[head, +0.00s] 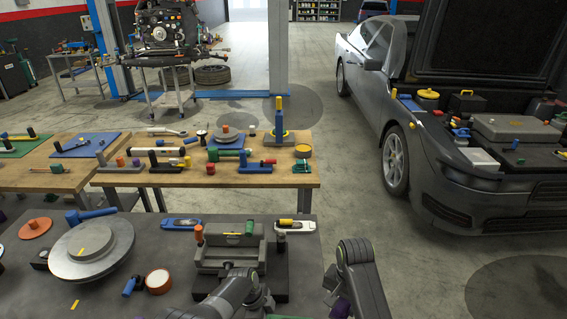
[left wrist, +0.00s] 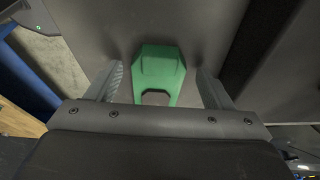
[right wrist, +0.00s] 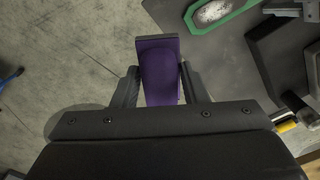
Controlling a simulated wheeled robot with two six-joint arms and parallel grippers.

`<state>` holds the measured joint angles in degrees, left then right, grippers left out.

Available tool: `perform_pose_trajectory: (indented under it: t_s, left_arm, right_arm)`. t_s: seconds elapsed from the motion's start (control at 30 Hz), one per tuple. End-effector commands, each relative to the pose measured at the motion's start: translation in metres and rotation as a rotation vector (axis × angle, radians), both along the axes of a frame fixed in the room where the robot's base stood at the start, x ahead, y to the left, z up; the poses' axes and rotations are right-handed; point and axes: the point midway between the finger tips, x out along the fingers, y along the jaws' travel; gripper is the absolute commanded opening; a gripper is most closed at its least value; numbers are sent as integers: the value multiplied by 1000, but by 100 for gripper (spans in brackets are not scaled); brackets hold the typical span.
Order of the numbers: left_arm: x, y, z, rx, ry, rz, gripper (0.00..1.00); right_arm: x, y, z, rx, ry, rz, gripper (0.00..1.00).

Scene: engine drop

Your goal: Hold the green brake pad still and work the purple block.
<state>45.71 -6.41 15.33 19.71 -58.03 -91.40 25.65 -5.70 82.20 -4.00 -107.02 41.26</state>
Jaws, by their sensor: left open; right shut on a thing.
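The green brake pad (left wrist: 158,66) lies on a dark grey surface in the left wrist view. My left gripper (left wrist: 159,82) is open, with one finger on each side of the pad and a visible gap at both. The purple block (right wrist: 160,68) is upright in the right wrist view. My right gripper (right wrist: 159,88) is shut on it. In the head view a bit of the purple block (head: 341,307) shows at the bottom edge, under my right arm. A green-rimmed piece with a pale speckled face (right wrist: 214,13) lies beyond the block; I cannot tell whether it is the same pad.
The grey bench (head: 185,285) carries a brake disc (head: 70,262), an orange tape roll (head: 158,281) and a grey vise-like fixture (head: 228,262) close to my left arm. A wooden bench (head: 230,179) with tools stands behind. Floor is open right of the grey bench.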

Motion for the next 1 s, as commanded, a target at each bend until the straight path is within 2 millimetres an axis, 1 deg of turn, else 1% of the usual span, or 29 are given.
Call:
perform_pose_trajectory:
  t_s: [0.5,0.57,0.9,1.0]
  left_arm:
    - [-1,0,-3,2,0,1,75]
    - [-1,0,-3,2,0,1,68]
    - [-1,0,-3,2,0,1,24]
    - [-1,0,-3,2,0,1,22]
  right_arm:
    - [0,0,0,0,0,0,21]
    - [0,0,0,0,0,0,21]
    - [0,0,0,0,0,0,21]
    - [0,0,0,0,0,0,21]
